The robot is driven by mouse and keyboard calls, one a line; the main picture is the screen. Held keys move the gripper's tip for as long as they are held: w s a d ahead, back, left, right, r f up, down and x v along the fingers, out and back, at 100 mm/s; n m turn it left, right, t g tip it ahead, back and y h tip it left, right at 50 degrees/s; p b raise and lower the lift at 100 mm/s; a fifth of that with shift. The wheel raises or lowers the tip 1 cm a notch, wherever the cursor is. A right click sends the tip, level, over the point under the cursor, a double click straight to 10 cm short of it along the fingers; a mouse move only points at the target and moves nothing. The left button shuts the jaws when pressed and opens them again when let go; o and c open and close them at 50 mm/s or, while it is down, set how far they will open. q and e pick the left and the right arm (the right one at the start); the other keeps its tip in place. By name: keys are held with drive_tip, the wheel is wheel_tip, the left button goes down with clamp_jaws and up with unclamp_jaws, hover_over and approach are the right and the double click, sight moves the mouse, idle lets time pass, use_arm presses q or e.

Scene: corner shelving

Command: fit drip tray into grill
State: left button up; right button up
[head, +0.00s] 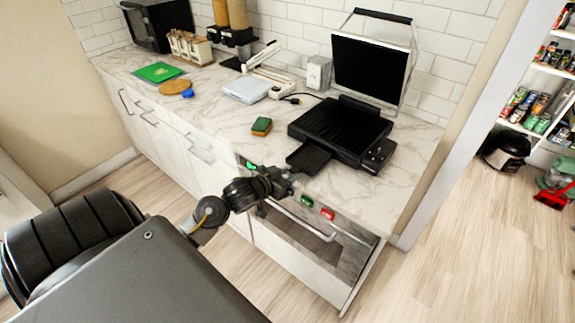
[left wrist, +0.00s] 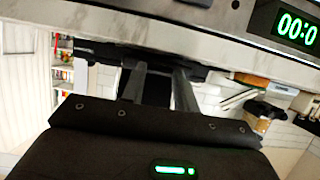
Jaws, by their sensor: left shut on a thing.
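The grill (head: 338,130) is a black appliance on the marble counter, its lid (head: 369,68) standing open. The drip tray (head: 309,159) is a flat black piece at the grill's front left side, its far end meeting or overlapping the grill's edge. I cannot tell how far it is inserted. My left gripper (head: 288,181) is at the tray's near end by the counter edge, shut on it. In the left wrist view, the fingers (left wrist: 160,84) reach to a dark piece under the counter edge; the grip is partly hidden. My right gripper is not in view.
A sponge (head: 261,126) lies left of the grill. A white scale-like device (head: 246,90), a toaster-like box (head: 318,72) and a green board (head: 159,72) stand farther left. The oven front with its handle (head: 300,218) is below the counter edge.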

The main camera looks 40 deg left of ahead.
sight(298, 166)
use_arm(q)
drive_tip(key=shift+p, duration=1.1)
idle(1.2)
drive_tip(key=shift+w, duration=0.35)
drive_tip(key=shift+r, duration=0.1)
idle(0.3)
drive_tip(key=shift+s+p, duration=0.35)
drive_tip(key=shift+p, duration=0.1)
drive_tip(key=shift+p, duration=1.15)
idle(1.3)
drive_tip(key=shift+w, duration=2.15)
